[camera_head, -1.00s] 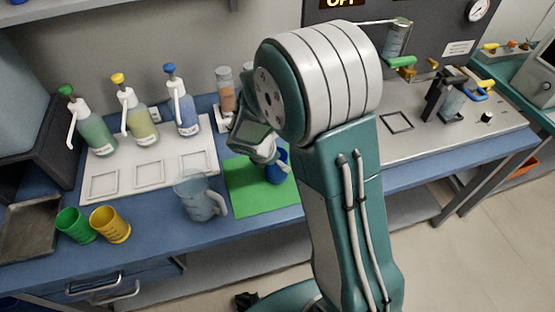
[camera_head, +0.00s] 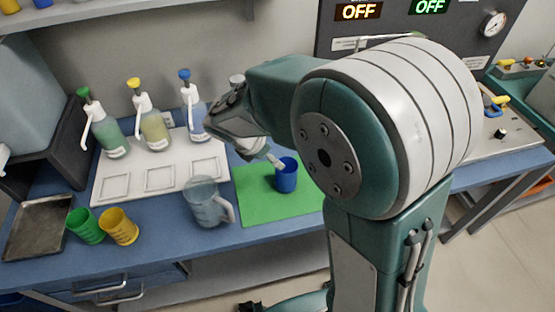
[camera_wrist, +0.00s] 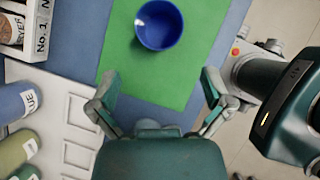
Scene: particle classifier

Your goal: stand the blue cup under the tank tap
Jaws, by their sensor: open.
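The blue cup (camera_head: 286,176) stands upright on the green mat (camera_head: 262,207). My gripper (camera_head: 264,153) is just left of and above the cup in the head view, one pale finger close to its rim. In the wrist view the cup (camera_wrist: 160,24) looks empty and lies beyond the spread fingertips of my gripper (camera_wrist: 160,98), not between them. My gripper is open and empty. The tank and its tap are hidden behind my arm in the head view.
A clear jug (camera_head: 207,204) stands at the mat's left edge. Green (camera_head: 86,227) and yellow (camera_head: 119,227) cups stand further left. Pump bottles (camera_head: 153,126) stand behind on a white board (camera_head: 128,200). The panel (camera_head: 393,32) reads OFF at the back right. The mat is clear around the cup.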

